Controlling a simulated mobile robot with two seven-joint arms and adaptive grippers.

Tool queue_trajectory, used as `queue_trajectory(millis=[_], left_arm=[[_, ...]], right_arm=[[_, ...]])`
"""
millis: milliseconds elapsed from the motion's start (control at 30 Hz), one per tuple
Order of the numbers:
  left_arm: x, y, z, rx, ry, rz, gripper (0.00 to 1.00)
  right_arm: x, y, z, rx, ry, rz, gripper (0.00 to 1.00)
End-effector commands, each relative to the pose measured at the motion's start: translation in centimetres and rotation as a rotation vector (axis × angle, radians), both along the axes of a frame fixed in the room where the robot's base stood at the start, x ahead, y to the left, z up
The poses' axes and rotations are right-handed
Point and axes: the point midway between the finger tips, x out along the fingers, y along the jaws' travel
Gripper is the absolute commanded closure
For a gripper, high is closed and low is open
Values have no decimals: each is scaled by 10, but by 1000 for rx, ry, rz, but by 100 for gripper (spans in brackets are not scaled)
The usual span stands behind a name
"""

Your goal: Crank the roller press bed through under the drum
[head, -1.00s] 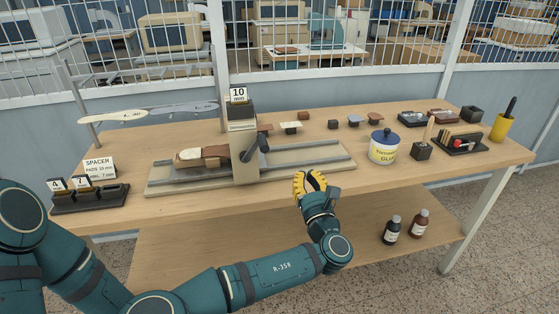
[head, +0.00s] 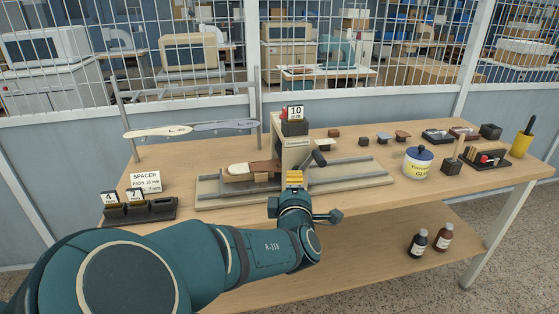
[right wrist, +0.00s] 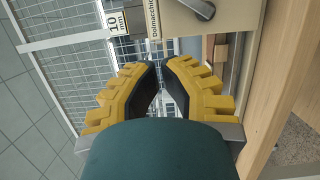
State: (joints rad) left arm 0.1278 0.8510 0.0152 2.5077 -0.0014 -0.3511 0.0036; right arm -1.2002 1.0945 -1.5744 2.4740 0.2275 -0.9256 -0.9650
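The roller press (head: 295,153) stands mid-table, an upright beige housing with a "10 mm" card on top. Its long bed track (head: 350,181) runs left and right of the housing. A pale and brown piece (head: 240,169) lies on the bed left of the housing; the drum is hidden inside. The dark crank handle (head: 318,158) sticks out at the housing's front right and also shows in the right wrist view (right wrist: 200,8). My right gripper (head: 294,178) is in front of the housing, just below-left of the crank, apart from it. Its fingers (right wrist: 162,65) have a narrow empty gap. My left gripper is out of view.
A spacer rack (head: 140,211) with number cards stands at the left. A glue jar (head: 418,163), small blocks and a yellow cup (head: 521,145) stand at the right. Two bottles (head: 418,243) stand on the lower shelf. The front table strip right of my arm is clear.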

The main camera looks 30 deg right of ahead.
Motion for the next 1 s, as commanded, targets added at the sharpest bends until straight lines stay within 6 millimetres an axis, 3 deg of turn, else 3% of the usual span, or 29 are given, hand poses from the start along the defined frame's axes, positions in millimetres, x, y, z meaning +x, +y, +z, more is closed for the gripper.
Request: queue_trajectory(millis=[267, 733, 1000], left_arm=[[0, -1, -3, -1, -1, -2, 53], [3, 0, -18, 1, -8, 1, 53], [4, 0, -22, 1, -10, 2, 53]], right_arm=[[11, -9, -2, 45, -7, -7, 100], [89, -50, -2, 42, -6, -6, 100], [79, -82, -2, 43, -7, -7, 100]])
